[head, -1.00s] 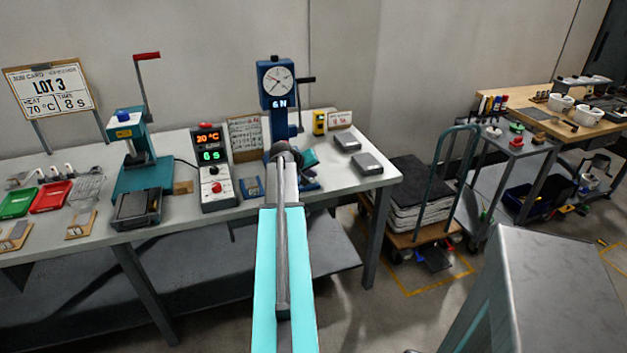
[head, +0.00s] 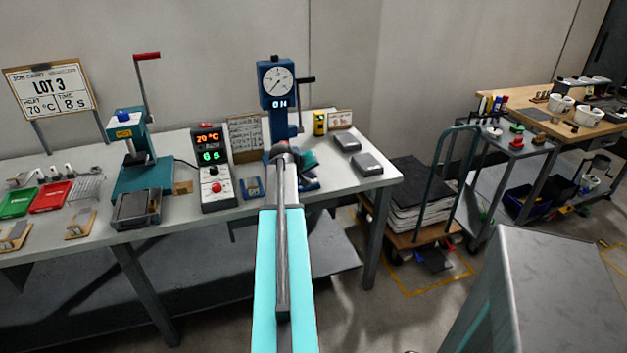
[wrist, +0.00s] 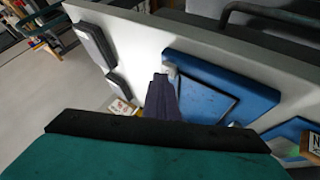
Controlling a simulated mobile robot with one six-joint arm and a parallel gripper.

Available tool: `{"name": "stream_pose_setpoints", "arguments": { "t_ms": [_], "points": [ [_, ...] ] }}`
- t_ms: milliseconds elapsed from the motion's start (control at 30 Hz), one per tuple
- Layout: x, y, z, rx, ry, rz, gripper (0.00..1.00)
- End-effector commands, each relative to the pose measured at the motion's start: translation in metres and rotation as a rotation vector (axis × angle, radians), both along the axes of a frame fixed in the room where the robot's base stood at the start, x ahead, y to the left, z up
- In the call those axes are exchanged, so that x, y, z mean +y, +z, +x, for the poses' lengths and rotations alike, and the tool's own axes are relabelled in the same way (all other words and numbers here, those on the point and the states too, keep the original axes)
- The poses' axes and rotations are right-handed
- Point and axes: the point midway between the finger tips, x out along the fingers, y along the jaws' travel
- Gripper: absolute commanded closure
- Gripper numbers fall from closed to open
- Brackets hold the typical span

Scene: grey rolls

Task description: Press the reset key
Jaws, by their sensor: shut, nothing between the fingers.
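A blue force tester (head: 279,98) stands on the grey bench, with a round dial and a display reading 0 N. Its blue base also shows in the wrist view (wrist: 215,85). My gripper (wrist: 162,82) is shut and empty, its dark fingers close beside the edge of that base and a small light-grey piece. I cannot tell whether they touch. In the head view my arm hides most of the gripper (head: 310,166) and part of the tester's base. I cannot make out a key marked reset; the fingers may hide it.
Left of the tester, a control box (head: 213,170) shows 70 °C and 6 s above a red button. A teal press (head: 142,170) stands further left. Behind the gripper are a yellow box (head: 320,122) and two grey blocks (head: 367,163). A trolley (head: 410,190) stands right of the bench.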

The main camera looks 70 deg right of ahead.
Motion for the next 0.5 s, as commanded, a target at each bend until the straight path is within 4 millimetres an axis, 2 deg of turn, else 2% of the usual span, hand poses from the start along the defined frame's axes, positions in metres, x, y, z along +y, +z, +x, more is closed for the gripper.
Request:
{"name": "stream_pose_setpoints", "arguments": {
  "t_ms": [500],
  "points": [
    [0.000,0.016,-0.001,-0.001,-0.001,0.001,1.00]
  ]
}}
